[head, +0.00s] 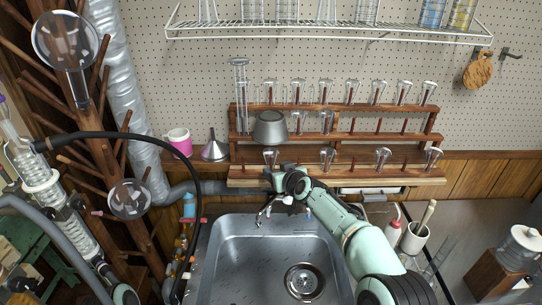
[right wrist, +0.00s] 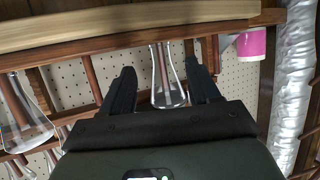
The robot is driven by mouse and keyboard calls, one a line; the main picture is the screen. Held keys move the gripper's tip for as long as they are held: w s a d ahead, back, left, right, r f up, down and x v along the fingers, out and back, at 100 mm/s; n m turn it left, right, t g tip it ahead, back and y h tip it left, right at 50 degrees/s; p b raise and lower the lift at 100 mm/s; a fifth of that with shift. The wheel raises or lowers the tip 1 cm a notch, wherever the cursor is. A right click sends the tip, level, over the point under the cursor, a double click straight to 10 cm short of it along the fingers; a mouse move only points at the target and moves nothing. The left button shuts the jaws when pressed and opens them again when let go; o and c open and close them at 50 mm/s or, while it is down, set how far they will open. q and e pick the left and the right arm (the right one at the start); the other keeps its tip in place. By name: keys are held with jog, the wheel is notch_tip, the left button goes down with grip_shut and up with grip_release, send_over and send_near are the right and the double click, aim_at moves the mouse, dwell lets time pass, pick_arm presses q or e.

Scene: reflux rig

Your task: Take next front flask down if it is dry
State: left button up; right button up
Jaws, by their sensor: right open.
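A wooden peg rack (head: 340,178) stands behind the sink in three steps, with clear flasks upside down on its pegs. My right gripper (head: 270,172) is at the left end of the front row, just below the leftmost front flask (head: 271,157). In the right wrist view my right gripper (right wrist: 159,66) is open, with one finger on each side of this flask (right wrist: 168,80); contact cannot be told. The flask looks clear; whether drops cling inside cannot be told. Other front flasks (head: 328,157) (head: 382,157) (head: 433,157) hang farther right. My left gripper does not show.
A grey metal vessel (head: 270,128) and a tall glass cylinder (head: 240,90) are on the rack's left side. A pink-and-white mug (head: 179,142) and a funnel (head: 214,150) stand left of it. The empty sink (head: 250,265) lies in front. A black hose (head: 198,190) arcs at left.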

aim_at(272, 167)
jog(key=p+x, duration=0.1)
jog(key=x, duration=0.3)
jog(key=shift+w+r, duration=0.1)
jog(key=shift+w, duration=0.15)
jog(key=shift+s, duration=0.25)
jog(key=shift+c, duration=0.9)
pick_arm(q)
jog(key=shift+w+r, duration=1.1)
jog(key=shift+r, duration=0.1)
pick_arm(e)
jog(key=c, duration=0.9)
jog(key=shift+a+r, duration=0.1)
